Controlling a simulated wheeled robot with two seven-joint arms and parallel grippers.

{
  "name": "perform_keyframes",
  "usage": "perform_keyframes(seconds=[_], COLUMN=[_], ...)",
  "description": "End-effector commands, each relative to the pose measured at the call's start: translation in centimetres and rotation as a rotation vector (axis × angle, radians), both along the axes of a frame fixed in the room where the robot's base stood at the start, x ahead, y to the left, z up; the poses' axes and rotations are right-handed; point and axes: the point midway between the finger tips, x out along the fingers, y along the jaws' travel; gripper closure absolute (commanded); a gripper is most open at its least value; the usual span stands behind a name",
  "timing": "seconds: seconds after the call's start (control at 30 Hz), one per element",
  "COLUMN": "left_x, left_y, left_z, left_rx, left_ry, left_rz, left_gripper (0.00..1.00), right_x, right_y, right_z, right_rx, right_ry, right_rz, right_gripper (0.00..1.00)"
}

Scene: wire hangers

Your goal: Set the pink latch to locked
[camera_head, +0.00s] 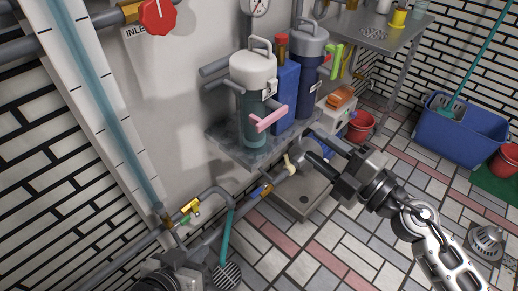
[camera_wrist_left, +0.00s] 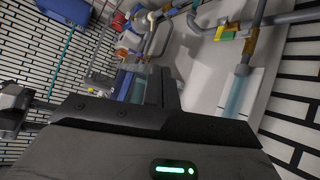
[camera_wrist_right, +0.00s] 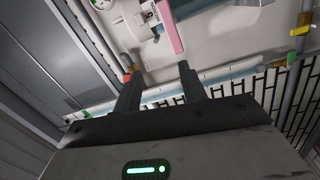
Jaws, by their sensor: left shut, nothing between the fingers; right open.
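The pink latch (camera_head: 269,120) is a bar on the front of the white-topped teal canister (camera_head: 254,82). In the head view it slants up to the right. It also shows at the top of the right wrist view (camera_wrist_right: 169,27), beyond the fingertips. My right gripper (camera_head: 318,153) is open and empty, below and to the right of the latch, apart from it. Its two separated fingers show in the right wrist view (camera_wrist_right: 158,78). My left gripper (camera_head: 178,274) is at the bottom edge of the head view, far from the latch. Its fingers are together and empty in the left wrist view (camera_wrist_left: 150,82).
A dark blue canister (camera_head: 309,75) and a blue box (camera_head: 286,92) stand beside the teal canister on a grey shelf (camera_head: 225,142). A green handle (camera_head: 336,60) is farther right. Pipes with a yellow-green valve (camera_head: 190,206) run below. Open tiled floor lies in front.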

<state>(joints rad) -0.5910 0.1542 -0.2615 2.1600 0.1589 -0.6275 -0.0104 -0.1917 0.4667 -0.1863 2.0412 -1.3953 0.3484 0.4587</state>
Motion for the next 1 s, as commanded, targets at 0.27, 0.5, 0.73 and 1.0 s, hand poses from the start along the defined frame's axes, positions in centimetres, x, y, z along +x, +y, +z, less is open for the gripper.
perform_keyframes(seconds=[0.27, 0.5, 0.73, 1.0], left_x=[-0.1, -0.1, -0.1, -0.1], left_y=[-0.5, -0.4, -0.5, -0.8], left_z=[-1.6, -1.1, -1.7, -3.3], left_rx=[-0.018, -0.016, -0.017, -0.018], left_ry=[0.008, 0.0, 0.007, 0.033], left_rz=[-0.012, -0.009, -0.011, -0.023], left_gripper=[1.0, 1.0, 1.0, 1.0], right_x=[0.8, 3.5, 7.2, 10.6], right_y=[0.6, 3.3, 6.9, 10.2], right_z=[-2.1, -1.8, -2.0, -2.1], right_rx=[-0.182, -0.177, -0.177, -0.178], right_ry=[-0.073, -0.075, -0.074, -0.072], right_rz=[0.062, 0.06, 0.061, 0.06], right_gripper=[0.58, 0.58, 0.58, 0.58])
